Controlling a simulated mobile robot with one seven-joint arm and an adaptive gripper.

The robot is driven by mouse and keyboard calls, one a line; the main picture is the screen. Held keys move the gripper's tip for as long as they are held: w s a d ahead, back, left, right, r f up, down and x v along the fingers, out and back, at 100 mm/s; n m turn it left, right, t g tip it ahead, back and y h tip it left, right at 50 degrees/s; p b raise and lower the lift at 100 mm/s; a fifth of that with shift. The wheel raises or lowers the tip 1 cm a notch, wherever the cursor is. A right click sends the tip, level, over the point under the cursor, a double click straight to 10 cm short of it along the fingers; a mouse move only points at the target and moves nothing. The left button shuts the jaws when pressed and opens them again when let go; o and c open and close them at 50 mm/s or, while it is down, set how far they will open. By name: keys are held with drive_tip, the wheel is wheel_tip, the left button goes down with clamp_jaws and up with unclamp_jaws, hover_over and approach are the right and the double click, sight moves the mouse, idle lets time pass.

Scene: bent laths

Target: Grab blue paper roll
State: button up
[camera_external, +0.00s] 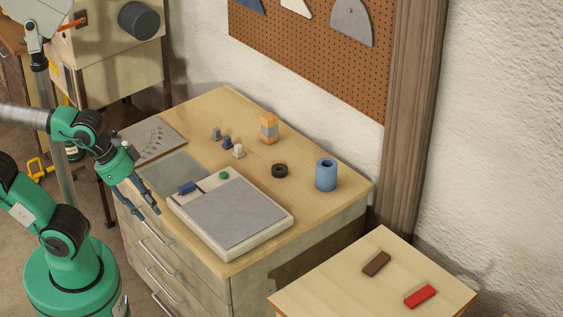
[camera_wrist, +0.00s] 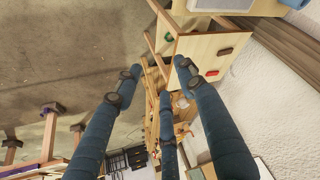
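The blue paper roll (camera_external: 326,176) stands upright near the right back corner of the wooden drawer cabinet's top (camera_external: 310,205), with its hollow end facing up. In the wrist view a bit of blue (camera_wrist: 296,4) shows at the top right corner; it looks like the roll, cut off by the edge. My gripper (camera_external: 150,213) is at the left front side of the cabinet, well apart from the roll, with its fingers pointing down. In the wrist view its three dark blue fingers (camera_wrist: 158,78) are spread, with nothing held between them.
A white-framed grey board (camera_external: 236,212) lies between my gripper and the roll, with a blue block (camera_external: 187,188) and green knob (camera_external: 223,175). A black ring (camera_external: 280,170) is left of the roll. An orange-grey box (camera_external: 268,128) stands behind. A lower table (camera_external: 350,285) holds brown and red blocks.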

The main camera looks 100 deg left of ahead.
drive_tip(key=o, duration=1)
drive_tip(key=shift+r, duration=0.1)
drive_tip(key=w+a+r+p, duration=0.1)
drive_tip(key=w+a+r, duration=0.25)
drive_tip(key=w, duration=0.55)
drive_tip(key=w+a+r+p, duration=0.1)
drive_tip(key=w+a+r, duration=0.1)
drive_tip(key=w+a, duration=0.45)
drive_tip(key=w+a+n+p, duration=0.1)
drive_tip(key=w+a, duration=0.4)
drive_tip(key=w, duration=0.2)
drive_tip(key=w+a+p, duration=0.1)
drive_tip(key=w+a, duration=0.4)
drive_tip(key=w, duration=0.2)
drive_tip(key=shift+n+g+y, duration=0.4)
drive_tip(key=shift+n+g, duration=0.1)
drive_tip(key=w+a+f+p, duration=0.1)
drive_tip(key=w+a+f, duration=0.3)
drive_tip(key=a, duration=0.7)
drive_tip(key=w+a+f+p, duration=0.1)
drive_tip(key=w+a+f, duration=0.3)
drive_tip(key=a+f, duration=0.4)
drive_tip(key=w+a+f+p, duration=0.1)
drive_tip(key=w+a+f, duration=0.4)
drive_tip(key=a, duration=0.9)
drive_tip(key=shift+w+f, duration=0.1)
drive_tip(key=shift+f, duration=0.55)
